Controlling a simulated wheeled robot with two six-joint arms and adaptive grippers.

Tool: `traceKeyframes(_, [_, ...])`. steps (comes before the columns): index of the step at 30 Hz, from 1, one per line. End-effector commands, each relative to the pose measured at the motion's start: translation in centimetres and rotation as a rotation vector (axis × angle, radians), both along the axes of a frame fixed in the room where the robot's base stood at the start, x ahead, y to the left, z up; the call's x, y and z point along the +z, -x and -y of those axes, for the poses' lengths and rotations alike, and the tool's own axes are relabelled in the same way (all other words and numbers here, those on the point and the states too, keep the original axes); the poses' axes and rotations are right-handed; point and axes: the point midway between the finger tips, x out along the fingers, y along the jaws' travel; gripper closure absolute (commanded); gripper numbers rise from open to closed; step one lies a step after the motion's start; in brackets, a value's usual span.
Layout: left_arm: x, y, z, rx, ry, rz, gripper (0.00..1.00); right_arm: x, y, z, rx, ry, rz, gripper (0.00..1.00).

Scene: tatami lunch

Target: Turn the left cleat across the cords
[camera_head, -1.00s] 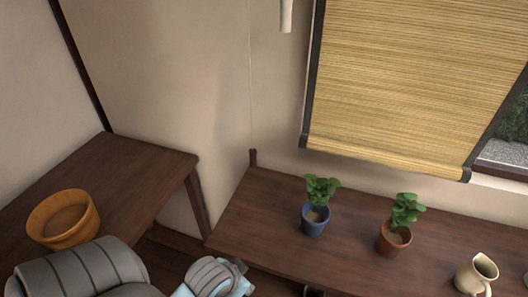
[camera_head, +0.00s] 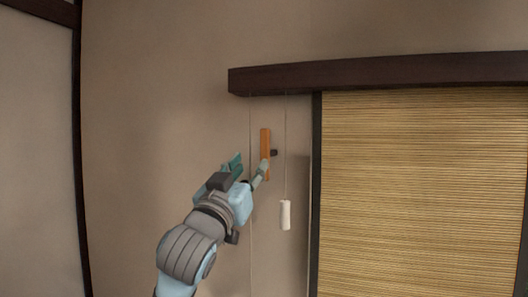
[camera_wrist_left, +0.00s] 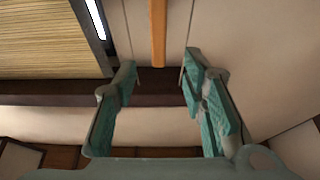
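The cleat (camera_head: 265,143) is an orange-brown wooden bar, standing upright on the wall left of the blind, with a dark peg at its right side. It also shows in the left wrist view (camera_wrist_left: 158,30). A thin cord (camera_head: 250,125) hangs to its left, and another cord (camera_head: 286,125) to its right ends in a white pull (camera_head: 285,215). My left gripper (camera_head: 249,168) is open at the cleat's lower part. In the left wrist view its spread fingers (camera_wrist_left: 160,68) flank the cleat's end with no visible contact. My right gripper is out of view.
A dark wooden rail (camera_head: 380,73) runs above the cleat and the bamboo blind (camera_head: 420,190). The wall (camera_head: 150,120) left of the cleat is bare. A dark post (camera_head: 78,150) stands at the far left.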

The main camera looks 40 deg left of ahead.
Motion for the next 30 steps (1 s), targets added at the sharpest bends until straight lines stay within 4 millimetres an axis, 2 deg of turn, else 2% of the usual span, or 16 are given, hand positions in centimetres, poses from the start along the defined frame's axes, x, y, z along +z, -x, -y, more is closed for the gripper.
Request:
traceKeyframes(1, [1.0,-1.3,-0.4,-0.002,0.006,-0.003,0.62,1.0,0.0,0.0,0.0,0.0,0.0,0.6])
traceKeyframes(3, [1.9,-3.1,-1.0,-0.003,0.005,-0.002,0.62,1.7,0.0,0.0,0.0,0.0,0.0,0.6])
traceKeyframes(9, [3.6,-7.2,-2.5,-0.001,0.001,-0.003,0.62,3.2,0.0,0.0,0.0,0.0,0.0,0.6])
traceKeyframes(15, [4.1,-9.0,-3.1,0.0,0.0,-0.002,0.62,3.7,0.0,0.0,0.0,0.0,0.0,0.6])
traceKeyframes(22, [4.0,-9.1,-3.2,0.0,-0.002,-0.002,0.62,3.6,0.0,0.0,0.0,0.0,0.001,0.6])
traceKeyframes(23, [4.0,-9.1,-3.2,0.0,-0.002,-0.002,0.63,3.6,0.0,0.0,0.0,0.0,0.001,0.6])
traceKeyframes(30, [4.0,-9.1,-3.1,0.0,-0.001,-0.003,1.0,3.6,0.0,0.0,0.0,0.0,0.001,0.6])
